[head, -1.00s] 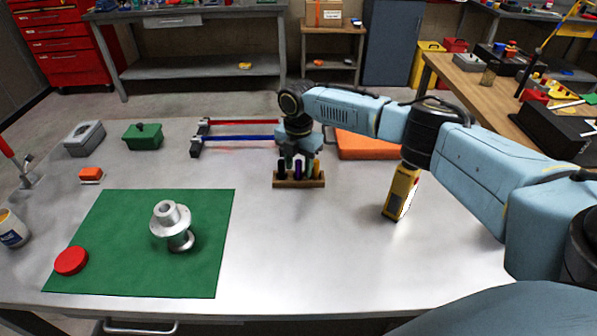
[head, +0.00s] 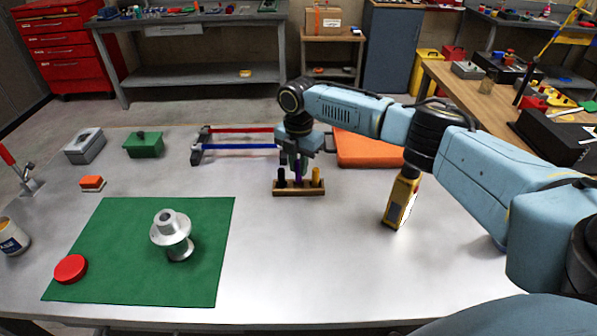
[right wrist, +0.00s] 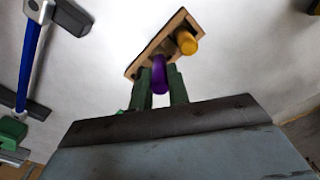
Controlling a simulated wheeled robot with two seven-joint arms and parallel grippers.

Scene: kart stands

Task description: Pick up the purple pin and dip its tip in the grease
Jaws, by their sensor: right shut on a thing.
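The purple pin (head: 298,172) is at the middle of a small wooden rack (head: 290,190), with its lower end at the rack in the head view. My right gripper (head: 298,164) is above the rack and shut on the purple pin. In the right wrist view the purple pin (right wrist: 159,74) shows between the two green fingers (right wrist: 159,88). I cannot tell whether its tip is clear of the rack. An open tin (head: 12,238) with yellowish contents, perhaps the grease, stands at the left edge. My left gripper is not in view.
A black pin (head: 282,178) and a yellow pin (head: 316,177) stand in the rack either side. A yellow device (head: 400,202) stands to the right. A green mat (head: 120,225) holds a metal flanged part (head: 172,236) and a red lid (head: 70,268). The table between mat and rack is clear.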

